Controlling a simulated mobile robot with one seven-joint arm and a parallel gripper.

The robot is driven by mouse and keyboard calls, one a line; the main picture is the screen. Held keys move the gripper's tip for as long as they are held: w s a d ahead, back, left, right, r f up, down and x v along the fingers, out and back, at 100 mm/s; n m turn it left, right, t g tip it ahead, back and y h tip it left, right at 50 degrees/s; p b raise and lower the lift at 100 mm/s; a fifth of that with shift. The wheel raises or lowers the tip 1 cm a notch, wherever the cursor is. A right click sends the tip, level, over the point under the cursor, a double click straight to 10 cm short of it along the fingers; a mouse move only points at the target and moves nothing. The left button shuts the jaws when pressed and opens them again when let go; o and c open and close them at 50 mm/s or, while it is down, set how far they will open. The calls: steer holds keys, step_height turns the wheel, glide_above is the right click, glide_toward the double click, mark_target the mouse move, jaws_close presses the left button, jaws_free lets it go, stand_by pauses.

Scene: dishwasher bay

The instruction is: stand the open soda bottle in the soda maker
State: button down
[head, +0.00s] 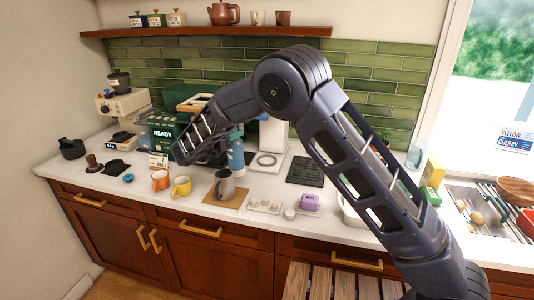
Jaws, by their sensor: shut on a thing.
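The soda bottle (236,158), pale blue with a teal upper part, stands about upright just right of my gripper (222,148). My gripper is shut on it; the fingertips are small and partly hidden behind my forearm. I cannot tell whether the bottle's base touches the counter. The soda maker (273,135), a white column with a base plate bearing a round ring, stands just right of the bottle, apart from it in this view. Its top is hidden behind my arm.
A dark green machine reading READY (163,134) stands left of my gripper. A black mat (306,172) lies right of the soda maker. The sink (463,195) is far right.

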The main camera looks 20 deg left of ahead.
steer(key=f+x, duration=0.1)
steer(key=x, duration=1.6)
steer(key=shift+w+d+f, duration=0.25)
steer(key=shift+w, duration=0.1)
steer(key=shift+f, duration=0.1)
steer(key=c, duration=1.1)
jaws_free()
steer(key=shift+f, duration=0.1)
steer(key=v, duration=1.2)
